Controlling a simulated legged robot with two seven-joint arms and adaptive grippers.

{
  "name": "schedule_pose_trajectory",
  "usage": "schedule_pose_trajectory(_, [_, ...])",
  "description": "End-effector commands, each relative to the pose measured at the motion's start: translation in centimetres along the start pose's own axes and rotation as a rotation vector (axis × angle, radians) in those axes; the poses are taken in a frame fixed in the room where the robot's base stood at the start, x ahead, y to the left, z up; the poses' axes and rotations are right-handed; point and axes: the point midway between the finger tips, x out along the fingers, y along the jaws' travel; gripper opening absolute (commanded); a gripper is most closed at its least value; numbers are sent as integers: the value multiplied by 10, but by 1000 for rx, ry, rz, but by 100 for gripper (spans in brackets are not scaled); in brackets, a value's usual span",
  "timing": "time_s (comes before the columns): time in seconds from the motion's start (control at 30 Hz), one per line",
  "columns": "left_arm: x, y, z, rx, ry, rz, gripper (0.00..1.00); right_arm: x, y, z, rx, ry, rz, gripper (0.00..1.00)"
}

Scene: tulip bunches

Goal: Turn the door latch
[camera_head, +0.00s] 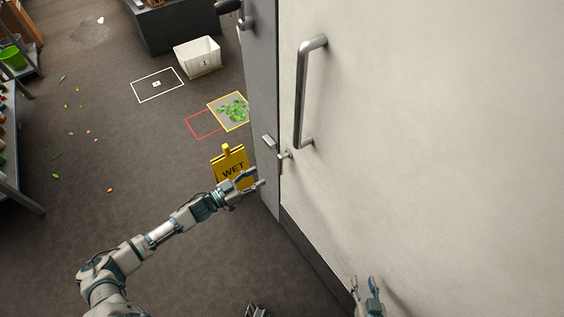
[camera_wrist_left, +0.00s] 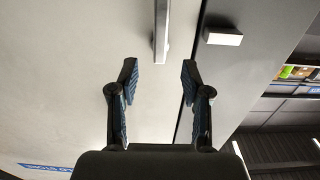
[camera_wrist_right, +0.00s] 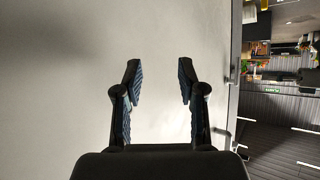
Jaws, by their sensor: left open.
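The white door (camera_head: 430,130) fills the right of the head view. It bears a long metal pull handle (camera_head: 301,95). A small metal latch (camera_head: 285,156) sits below the handle at the door's edge. My left gripper (camera_head: 256,179) is open and empty, below and left of the latch, apart from it. In the left wrist view a metal bar (camera_wrist_left: 162,30) lies beyond the open fingers (camera_wrist_left: 160,75); I cannot tell whether it is the latch or the handle. My right gripper (camera_head: 367,286) is open and empty near the lower door, and its wrist view shows bare door between the fingertips (camera_wrist_right: 158,80).
A grey door frame (camera_head: 262,60) with a small metal block (camera_head: 269,142) adjoins the door. A yellow WET sign (camera_head: 231,163) stands behind my left gripper. A white bin (camera_head: 198,56) and shelving (camera_head: 8,150) stand farther off. Floor at left is mostly open.

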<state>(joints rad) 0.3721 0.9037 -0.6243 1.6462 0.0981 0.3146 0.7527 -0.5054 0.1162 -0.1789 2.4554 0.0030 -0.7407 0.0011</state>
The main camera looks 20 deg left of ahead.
Motion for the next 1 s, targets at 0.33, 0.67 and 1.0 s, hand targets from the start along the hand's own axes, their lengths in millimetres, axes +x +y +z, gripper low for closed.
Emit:
schedule_pose_trajectory(0.33, [78,-1,2,-1,1,-1,48,7,-8,-40,6,263,-17,40])
schedule_pose_trajectory(0.67, [107,-1,1,-1,-1,-2,48,4,-11,-60,9,384,-25,40])
schedule_pose_trajectory(1.0, [107,-1,1,-1,-1,-2,23,6,-11,-61,10,385,-25,40])
